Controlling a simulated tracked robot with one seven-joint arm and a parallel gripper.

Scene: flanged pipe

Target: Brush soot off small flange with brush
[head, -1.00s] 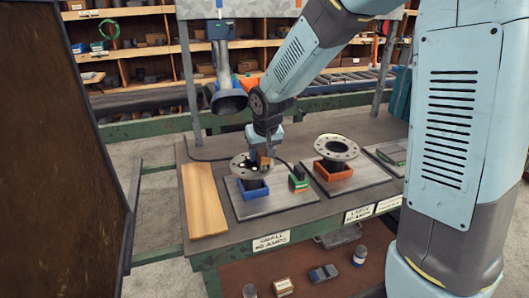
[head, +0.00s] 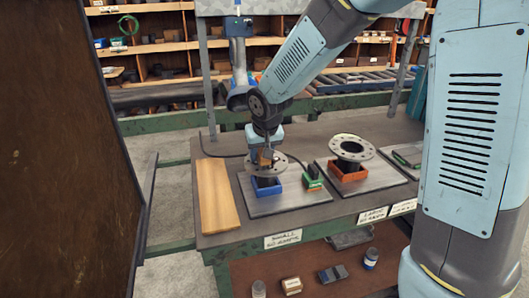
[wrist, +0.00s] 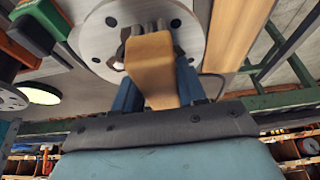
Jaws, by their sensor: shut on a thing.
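My gripper (head: 264,153) is shut on a brush with a wooden handle (head: 265,158); the handle (wrist: 152,65) also shows between the fingers in the wrist view. Dark lumps by the handle's end may be bristles. Contact between brush and flange is partly hidden.
A green and black block (head: 312,178) stands close right of the blue stand. A larger flange (head: 371,149) sits on an orange stand (head: 347,174). A wooden board (head: 216,195) lies on the left of the table. A lamp-like hood (head: 240,92) hangs behind.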

